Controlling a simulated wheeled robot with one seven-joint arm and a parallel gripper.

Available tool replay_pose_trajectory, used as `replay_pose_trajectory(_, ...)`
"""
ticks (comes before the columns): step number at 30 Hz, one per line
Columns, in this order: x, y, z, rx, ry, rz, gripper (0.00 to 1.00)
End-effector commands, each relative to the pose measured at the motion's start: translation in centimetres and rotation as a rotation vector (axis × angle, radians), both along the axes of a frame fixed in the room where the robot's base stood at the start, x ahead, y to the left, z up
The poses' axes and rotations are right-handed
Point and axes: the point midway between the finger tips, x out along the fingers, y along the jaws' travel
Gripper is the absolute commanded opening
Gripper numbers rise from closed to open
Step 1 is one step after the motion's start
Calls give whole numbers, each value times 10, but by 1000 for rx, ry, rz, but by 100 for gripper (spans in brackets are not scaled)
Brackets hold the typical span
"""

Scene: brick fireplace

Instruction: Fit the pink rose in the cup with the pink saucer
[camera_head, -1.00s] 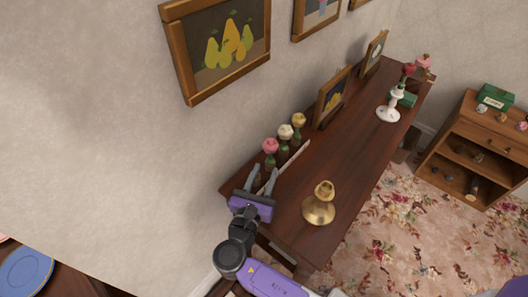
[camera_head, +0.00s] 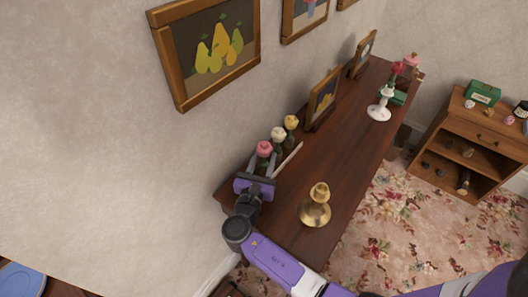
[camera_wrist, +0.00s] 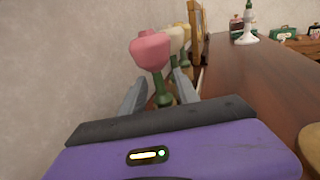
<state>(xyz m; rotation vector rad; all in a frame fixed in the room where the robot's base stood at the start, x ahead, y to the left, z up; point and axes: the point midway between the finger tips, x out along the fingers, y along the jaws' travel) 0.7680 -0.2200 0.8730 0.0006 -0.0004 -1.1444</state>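The pink rose (camera_head: 264,148) stands upright at the near left end of the dark wooden table, by the wall. In the wrist view the pink rose (camera_wrist: 151,50) has a green stem and base. My gripper (camera_head: 262,170) is at the near side of the rose, its purple body low over the table's end. In the wrist view my gripper (camera_wrist: 160,86) has its two grey fingers spread, with the stem showing between them. I cannot tell how deep the stem lies between the fingers. I cannot make out a cup with a pink saucer.
A white rose (camera_head: 278,134) and a yellow rose (camera_head: 291,122) stand just beyond. A brass candlestick (camera_head: 316,208) stands to the right. A white candlestick (camera_head: 380,105) and framed pictures are farther along. A blue plate (camera_head: 22,279) lies lower left. The table's middle is clear.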

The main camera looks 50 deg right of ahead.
Motion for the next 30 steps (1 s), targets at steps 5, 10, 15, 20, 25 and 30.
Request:
replay_pose_trajectory(5,0,0,0,0,0,0,27)
replay_pose_trajectory(10,0,1,0,0,0,0,0)
replay_pose_trajectory(15,0,1,0,0,0,1,0)
replay_pose_trajectory(20,0,1,0,0,0,1,0)
replay_pose_trajectory(25,0,1,6,0,-1,1,0)
replay_pose_trajectory(30,0,1,25,1,-3,1,0)
